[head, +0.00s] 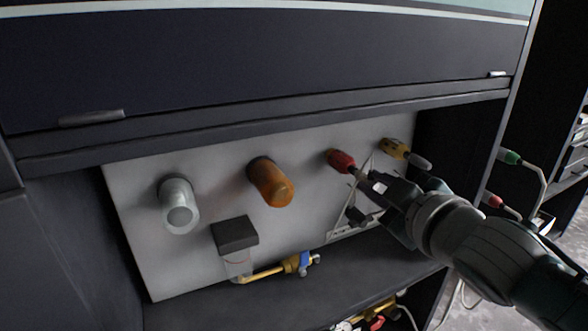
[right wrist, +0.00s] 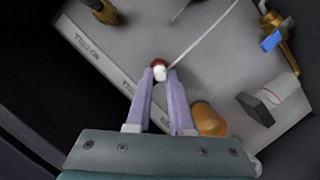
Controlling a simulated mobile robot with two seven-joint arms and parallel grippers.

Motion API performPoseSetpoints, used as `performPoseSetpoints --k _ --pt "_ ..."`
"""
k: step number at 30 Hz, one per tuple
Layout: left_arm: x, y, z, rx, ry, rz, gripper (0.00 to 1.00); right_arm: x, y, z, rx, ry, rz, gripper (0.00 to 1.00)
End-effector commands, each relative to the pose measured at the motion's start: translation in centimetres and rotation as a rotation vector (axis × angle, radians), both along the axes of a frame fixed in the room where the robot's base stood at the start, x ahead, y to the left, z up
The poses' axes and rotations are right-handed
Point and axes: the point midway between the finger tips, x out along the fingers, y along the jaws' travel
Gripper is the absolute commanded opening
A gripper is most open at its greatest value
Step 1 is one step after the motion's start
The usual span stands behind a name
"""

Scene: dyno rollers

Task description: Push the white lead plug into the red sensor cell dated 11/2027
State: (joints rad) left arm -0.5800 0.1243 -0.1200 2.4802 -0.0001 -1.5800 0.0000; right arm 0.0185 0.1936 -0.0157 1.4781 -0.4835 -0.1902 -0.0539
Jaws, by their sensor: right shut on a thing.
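The red sensor cell (head: 341,160) sticks out of the pale panel in the head view. Its red end also shows in the right wrist view (right wrist: 157,62), just beyond my fingertips. My right gripper (right wrist: 160,76) is shut on the white lead plug (right wrist: 161,73). The plug lies in line with the red cell and looks close to it or touching; I cannot tell how far in it sits. In the head view my right gripper (head: 366,183) is just below and right of the red cell and largely hides the plug. The date is not readable. My left gripper is not in view.
A yellow cell (head: 392,147) with a grey end is close right of the red one. An orange cylinder (head: 270,183), a whitish cylinder (head: 178,204), a dark-topped fitting (head: 235,234) and a brass valve (head: 292,264) are left. The cabinet's edge (head: 270,120) overhangs the panel.

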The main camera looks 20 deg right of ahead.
Motion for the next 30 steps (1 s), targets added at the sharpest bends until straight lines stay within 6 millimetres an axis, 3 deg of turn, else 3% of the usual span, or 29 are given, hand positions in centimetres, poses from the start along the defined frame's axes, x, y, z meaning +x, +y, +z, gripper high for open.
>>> performPoseSetpoints --k 12,13,21,30 --pt "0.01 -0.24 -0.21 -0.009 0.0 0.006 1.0 0.7 0.08 -0.02 0.0 -0.001 0.001 0.0" --pt "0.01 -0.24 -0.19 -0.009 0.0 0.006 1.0 0.69 0.08 -0.02 0.0 0.0 0.0 0.22" --pt "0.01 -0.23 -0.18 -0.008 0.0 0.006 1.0 0.67 0.07 0.0 0.0 0.0 0.0 0.53" --pt "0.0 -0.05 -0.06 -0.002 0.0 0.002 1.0 0.51 0.09 0.07 0.0 0.0 0.0 0.55"
